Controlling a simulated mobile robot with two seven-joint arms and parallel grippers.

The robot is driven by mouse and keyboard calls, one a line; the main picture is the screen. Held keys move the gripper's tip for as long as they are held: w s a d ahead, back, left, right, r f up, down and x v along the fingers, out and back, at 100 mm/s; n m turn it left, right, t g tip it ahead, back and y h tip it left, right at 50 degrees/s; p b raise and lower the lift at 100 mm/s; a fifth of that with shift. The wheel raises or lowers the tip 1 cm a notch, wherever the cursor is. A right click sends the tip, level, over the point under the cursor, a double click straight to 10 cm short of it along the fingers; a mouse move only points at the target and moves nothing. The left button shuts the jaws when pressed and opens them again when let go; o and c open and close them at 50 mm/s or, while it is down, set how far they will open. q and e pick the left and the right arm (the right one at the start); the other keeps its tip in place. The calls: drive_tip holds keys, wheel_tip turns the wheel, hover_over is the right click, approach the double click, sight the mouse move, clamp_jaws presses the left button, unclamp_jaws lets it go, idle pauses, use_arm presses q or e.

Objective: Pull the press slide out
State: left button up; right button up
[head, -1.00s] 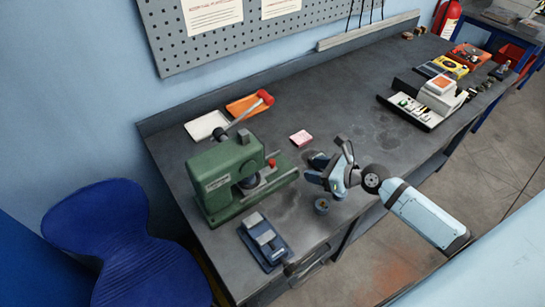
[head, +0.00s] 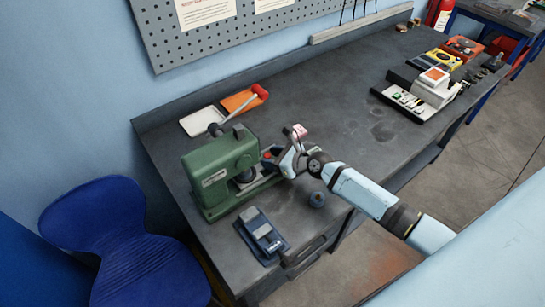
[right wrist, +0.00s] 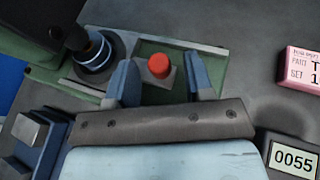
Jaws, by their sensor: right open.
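The green press (head: 222,170) stands at the near left part of the bench, with a long lever ending in a red ball (head: 261,91). Its slide, a flat plate with a red knob, lies low on the press's right side; the red knob (right wrist: 159,65) shows in the right wrist view. My right gripper (head: 272,158) is at the slide's right end. In the right wrist view the open fingers (right wrist: 162,82) stand on either side of the red knob, with gaps on both sides. The slide is largely hidden by my gripper in the head view. My left gripper is not in view.
A blue-grey vise-like fixture (head: 260,235) sits in front of the press. A small round dark item (head: 317,199) lies near the front edge. A pink label block (right wrist: 301,67) is right of the gripper. White (head: 203,121) and orange trays lie behind.

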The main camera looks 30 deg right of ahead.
drive_tip(key=shift+c, duration=0.2)
clamp_jaws()
drive_tip(key=d, duration=0.3)
drive_tip(key=w+d+b, duration=0.1)
drive_tip(key=d, duration=0.5)
drive_tip(key=shift+w+d+f+b, duration=0.1)
drive_tip(key=shift+w+d+b, duration=0.05)
drive_tip(key=shift+d+b, duration=0.25)
drive_tip(key=shift+d, duration=0.25)
drive_tip(key=shift+o, duration=0.2)
unclamp_jaws()
drive_tip(key=shift+d, duration=0.1)
